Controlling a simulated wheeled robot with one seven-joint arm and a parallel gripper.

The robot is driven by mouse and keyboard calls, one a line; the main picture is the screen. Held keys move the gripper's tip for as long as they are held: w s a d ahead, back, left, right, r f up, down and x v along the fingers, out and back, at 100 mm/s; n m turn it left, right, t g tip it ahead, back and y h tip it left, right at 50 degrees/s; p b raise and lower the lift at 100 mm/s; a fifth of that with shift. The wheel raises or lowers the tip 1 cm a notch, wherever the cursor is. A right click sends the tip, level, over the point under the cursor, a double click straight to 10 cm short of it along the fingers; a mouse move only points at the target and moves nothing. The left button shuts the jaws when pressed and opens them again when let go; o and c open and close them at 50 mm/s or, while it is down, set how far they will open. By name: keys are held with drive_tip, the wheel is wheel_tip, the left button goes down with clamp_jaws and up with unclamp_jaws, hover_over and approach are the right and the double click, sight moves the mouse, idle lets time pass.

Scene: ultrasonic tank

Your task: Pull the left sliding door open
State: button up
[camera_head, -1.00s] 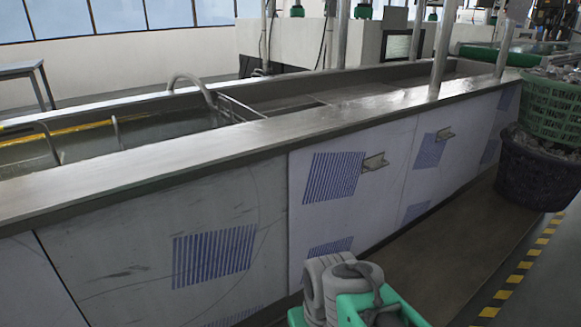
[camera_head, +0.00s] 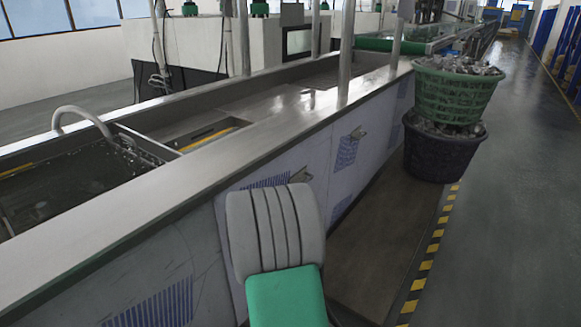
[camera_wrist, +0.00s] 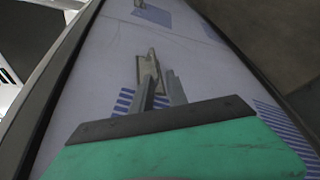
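The left sliding door (camera_head: 327,158) is a pale panel with blue striped patches on the tank's front, partly hidden behind my grey and green arm. Its small metal handle (camera_head: 300,175) shows just right of the arm. In the wrist view the near handle (camera_wrist: 149,66) stands out from the pale panel, straight ahead of my gripper (camera_wrist: 160,74). The two grey fingers are apart, with a narrow gap between the tips. The handle's lower end lies at this gap; I cannot tell if the fingers touch it. The gripper itself is hidden in the head view.
A second handle (camera_head: 357,133) is on the panel farther along. The steel rim (camera_head: 215,153) of the tank runs above the doors. A green basket (camera_head: 455,95) sits on a dark tub (camera_head: 440,150) at the right. The floor beyond the yellow-black line is clear.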

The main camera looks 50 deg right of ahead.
drive_tip(key=shift+n+h, duration=0.4)
drive_tip(key=x, duration=0.3)
drive_tip(key=b+x, duration=0.1)
drive_tip(key=x, duration=0.2)
drive_tip(key=b+x, duration=0.1)
drive_tip(key=x, duration=0.1)
drive_tip(key=shift+s+d+r, duration=0.15)
drive_tip(key=shift+d+r, duration=0.15)
drive_tip(key=shift+d, duration=0.3)
clamp_jaws()
